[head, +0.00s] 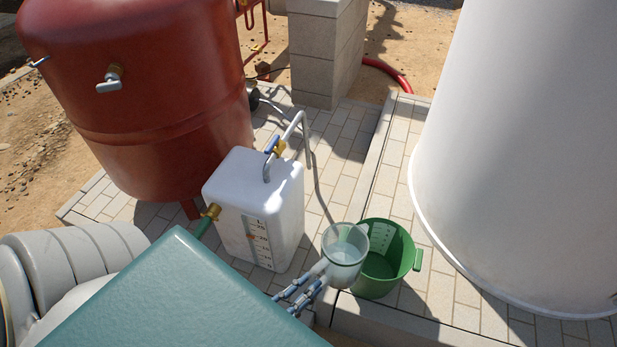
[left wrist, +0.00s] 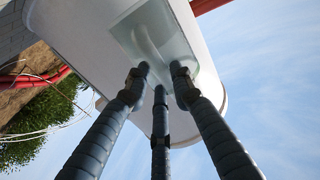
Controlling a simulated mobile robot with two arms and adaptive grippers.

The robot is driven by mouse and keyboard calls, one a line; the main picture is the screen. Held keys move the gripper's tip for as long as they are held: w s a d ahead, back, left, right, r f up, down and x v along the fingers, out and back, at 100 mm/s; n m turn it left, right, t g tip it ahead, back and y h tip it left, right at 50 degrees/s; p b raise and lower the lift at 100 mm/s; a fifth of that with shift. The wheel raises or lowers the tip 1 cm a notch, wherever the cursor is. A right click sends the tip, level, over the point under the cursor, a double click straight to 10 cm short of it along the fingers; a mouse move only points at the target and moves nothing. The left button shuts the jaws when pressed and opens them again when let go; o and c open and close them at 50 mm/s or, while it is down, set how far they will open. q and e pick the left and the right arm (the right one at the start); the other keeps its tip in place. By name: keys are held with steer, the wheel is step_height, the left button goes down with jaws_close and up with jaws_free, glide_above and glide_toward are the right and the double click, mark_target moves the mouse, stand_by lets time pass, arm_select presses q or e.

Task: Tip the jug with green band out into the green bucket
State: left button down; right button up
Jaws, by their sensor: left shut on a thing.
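A clear, see-through jug (head: 346,254) is held with its mouth up, at or just above the left rim of the green bucket (head: 378,287). It overlaps the bucket's left side in the head view. I cannot make out a green band on it, or how full it is. My left gripper (head: 318,277) is shut on the jug from the lower left. In the left wrist view the fingers (left wrist: 160,85) reach to the jug's clear wall (left wrist: 168,28). The bucket stands upright on the paving, with pale marks on its inner wall. My right gripper is not in view.
A white canister (head: 235,190) with a bent tap pipe (head: 303,135) stands left of the bucket. A large red tank (head: 150,90) is behind it. A big white tank (head: 530,150) rises close on the right. A paving step edge (head: 375,170) runs behind the bucket.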

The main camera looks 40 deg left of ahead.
mark_target(330, 268)
arm_select(q)
steer(key=w+g+p, duration=0.1)
steer(key=w+p, duration=0.1)
steer(key=p, duration=0.1)
steer(key=w+d+r+g+p, duration=0.1)
steer(key=w+p, duration=0.1)
steer(key=p, duration=0.2)
steer(key=w+r+g+p, duration=0.1)
steer(key=w+p, duration=0.1)
steer(key=p, duration=0.1)
steer(key=shift+d+p, duration=0.15)
steer(key=shift+p, duration=0.2)
steer(key=g+p, duration=0.2)
steer(key=p, duration=0.3)
steer(key=shift+w+d+y, duration=0.1)
steer(key=shift+w+y, duration=0.1)
steer(key=shift+y, duration=0.2)
steer(key=shift+w+f+g+p, duration=0.1)
steer(key=shift+g+p, duration=0.3)
steer(key=shift+p, duration=0.45)
steer(key=shift+f+p, duration=0.15)
steer(key=shift+p, duration=0.25)
